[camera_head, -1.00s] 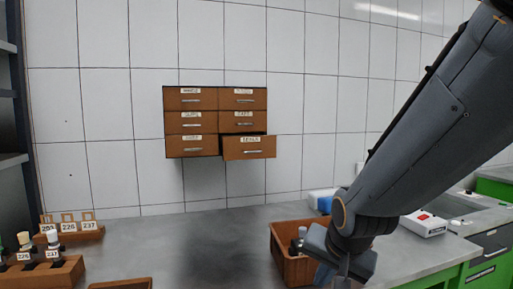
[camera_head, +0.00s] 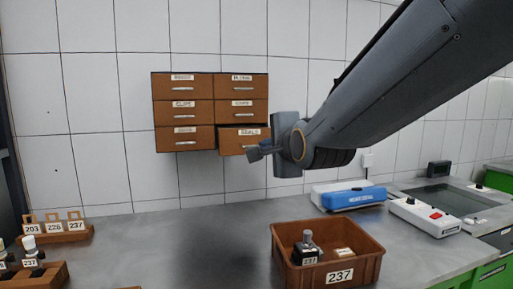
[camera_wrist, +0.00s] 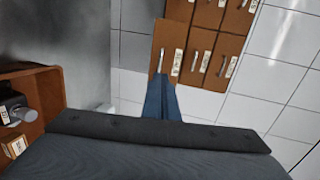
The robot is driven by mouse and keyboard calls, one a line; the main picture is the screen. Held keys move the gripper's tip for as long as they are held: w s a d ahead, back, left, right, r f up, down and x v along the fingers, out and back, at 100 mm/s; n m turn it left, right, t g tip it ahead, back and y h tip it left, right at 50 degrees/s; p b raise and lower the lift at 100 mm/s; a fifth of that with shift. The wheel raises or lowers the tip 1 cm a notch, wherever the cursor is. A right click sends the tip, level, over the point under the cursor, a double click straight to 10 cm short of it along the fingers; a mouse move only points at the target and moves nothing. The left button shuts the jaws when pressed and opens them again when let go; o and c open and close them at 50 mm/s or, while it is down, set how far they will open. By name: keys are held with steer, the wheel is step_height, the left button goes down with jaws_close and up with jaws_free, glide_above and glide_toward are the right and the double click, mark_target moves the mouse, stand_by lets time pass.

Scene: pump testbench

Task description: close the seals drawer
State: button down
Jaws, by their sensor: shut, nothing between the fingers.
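The seals drawer (camera_head: 232,141) is the bottom right one in a brown wall cabinet (camera_head: 183,98). It sticks out from the cabinet, partly open, with its label and handle on the front. My gripper (camera_head: 252,154) is shut and empty, just in front of the drawer's right side, covering part of its front. In the wrist view my shut gripper fingers (camera_wrist: 158,80) point at the front of the seals drawer (camera_wrist: 168,40), close to its handle. I cannot tell whether the fingertips touch it.
On the grey bench below stands a brown bin (camera_head: 345,245) marked 237 with a small part inside. A blue and white device (camera_head: 350,196) and a white box with a red switch (camera_head: 425,217) are to the right. Racks of numbered parts (camera_head: 60,228) stand at left. The bench middle is clear.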

steer(key=p, duration=0.2)
glide_toward(245, 138)
steer(key=w+f, duration=0.2)
steer(key=f, duration=0.1)
steer(key=shift+w+d, duration=0.3)
steer(key=shift+d, duration=0.05)
